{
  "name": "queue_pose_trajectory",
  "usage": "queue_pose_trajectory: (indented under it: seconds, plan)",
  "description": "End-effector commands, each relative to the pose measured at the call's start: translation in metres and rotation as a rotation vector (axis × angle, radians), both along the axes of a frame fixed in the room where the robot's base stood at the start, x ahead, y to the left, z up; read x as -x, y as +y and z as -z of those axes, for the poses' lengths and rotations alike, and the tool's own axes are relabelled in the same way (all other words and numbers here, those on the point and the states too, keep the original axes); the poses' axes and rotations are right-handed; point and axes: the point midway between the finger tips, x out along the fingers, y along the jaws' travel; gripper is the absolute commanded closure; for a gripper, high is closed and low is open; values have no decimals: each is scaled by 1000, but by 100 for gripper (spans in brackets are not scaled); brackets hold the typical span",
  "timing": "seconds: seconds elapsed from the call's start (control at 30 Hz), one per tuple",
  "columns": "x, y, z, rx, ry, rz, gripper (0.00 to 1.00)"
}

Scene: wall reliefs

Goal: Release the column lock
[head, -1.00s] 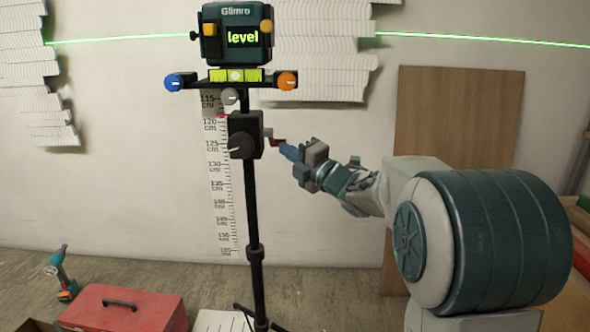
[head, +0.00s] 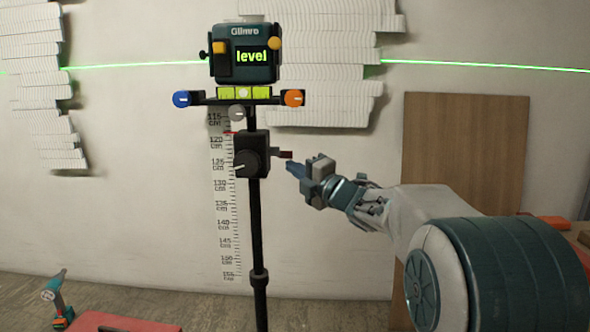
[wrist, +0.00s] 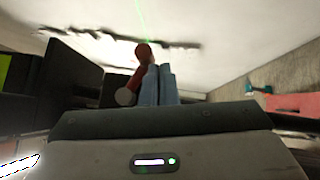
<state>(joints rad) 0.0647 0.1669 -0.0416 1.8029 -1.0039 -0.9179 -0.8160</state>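The column lock appears to be the short lever with a red end (head: 285,155) on the right side of the black housing (head: 251,153) on the black column (head: 257,225). In the head view the lever sticks out about level to the right. My gripper (head: 293,169) is just right of and slightly below its end, with blue fingertips pointing at it. In the wrist view the red lever (wrist: 142,62) lies just beyond and left of my fingertips (wrist: 159,84). The fingers are together with nothing between them. I cannot tell whether they touch the lever.
A laser level reading "level" (head: 245,54) tops the column, above a bar with blue (head: 182,99) and orange (head: 293,98) knobs. A grey knob (head: 238,113) and a dark housing knob (head: 247,163) are close by. A scale (head: 227,215) hangs behind. A brown board (head: 465,150) leans at right.

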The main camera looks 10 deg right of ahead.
Motion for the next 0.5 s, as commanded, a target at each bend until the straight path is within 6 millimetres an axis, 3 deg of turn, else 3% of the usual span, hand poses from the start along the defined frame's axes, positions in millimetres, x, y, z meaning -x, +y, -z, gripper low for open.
queue_pose_trajectory:
  seconds: [0.27,0.5]
  plan:
    - [20,5,25,-1,-9,-4,100]
    - [54,-27,40,-1,-6,-4,100]
